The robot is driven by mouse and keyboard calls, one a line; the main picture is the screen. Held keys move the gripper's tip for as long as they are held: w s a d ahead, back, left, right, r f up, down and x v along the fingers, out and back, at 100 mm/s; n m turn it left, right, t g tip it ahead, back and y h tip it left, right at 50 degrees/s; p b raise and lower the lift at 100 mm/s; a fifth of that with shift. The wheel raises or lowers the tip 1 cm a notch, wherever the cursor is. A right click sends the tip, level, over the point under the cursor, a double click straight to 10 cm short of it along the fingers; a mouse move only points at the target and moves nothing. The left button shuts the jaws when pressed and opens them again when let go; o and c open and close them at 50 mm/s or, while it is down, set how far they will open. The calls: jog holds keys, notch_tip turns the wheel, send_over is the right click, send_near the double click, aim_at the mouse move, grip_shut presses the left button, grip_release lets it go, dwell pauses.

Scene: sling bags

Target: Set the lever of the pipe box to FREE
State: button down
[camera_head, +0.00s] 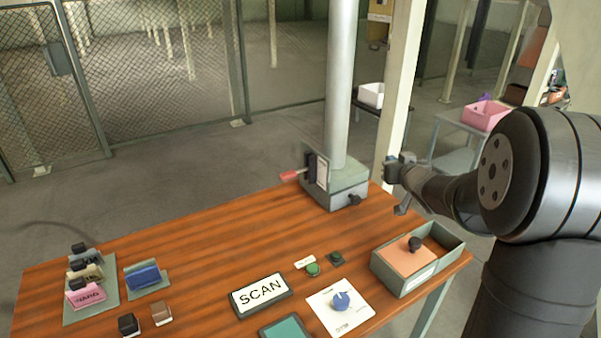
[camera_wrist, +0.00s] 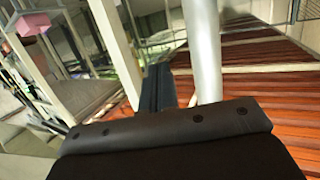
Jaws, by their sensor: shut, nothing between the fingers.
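The pipe box (camera_head: 347,184) is a grey-green box at the back right corner of the wooden table, with a tall pale pipe (camera_head: 341,80) rising from it. Its lever (camera_head: 291,175) has a red handle that sticks out to the left of a dark plate with a white label. The label's words are too small to read. My gripper (camera_head: 397,185) is right of the box, apart from it, off the table's back right edge. It is shut and empty. In the wrist view the gripper (camera_wrist: 158,88) points along the pipe (camera_wrist: 203,50); the lever is not visible there.
The wooden table (camera_head: 190,262) holds a SCAN pad (camera_head: 262,295), a white card with a blue knob (camera_head: 341,300), a grey open box (camera_head: 418,262) with an orange lid, small buttons and several coloured bags at left. A post (camera_head: 402,80) stands behind my gripper.

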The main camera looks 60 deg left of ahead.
jog(key=s+a+f+n+g+y, duration=0.1)
jog(key=s+a+f+n+g, duration=0.15)
jog(key=s+a, duration=0.55)
jog(key=s+a+f+n+g, duration=0.1)
jog(key=s+a+n+g, duration=0.4)
jog(key=s, duration=0.6)
jog(key=m+t, duration=0.1)
jog(key=m, duration=0.2)
send_over(288, 178)
jog(key=d, duration=0.2)
notch_tip(288, 178, down, 3)
jog(key=f, duration=0.3)
jog(key=shift+w+a+f+n, duration=0.2)
jog(key=shift+a+f+n, duration=0.05)
jog(key=shift+a+f, duration=0.15)
jog(key=shift+f, duration=0.1)
jog(key=shift+s+f+n, duration=0.1)
jog(key=shift+f+n, duration=0.1)
jog(key=shift+n, duration=0.1)
jog(key=shift+f+t, duration=0.15)
jog(key=shift+t, duration=0.2)
jog(key=shift+s+f+n, duration=0.15)
jog(key=shift+f+n, duration=0.6)
jog(key=shift+n, duration=0.05)
jog(key=shift+f, duration=1.3)
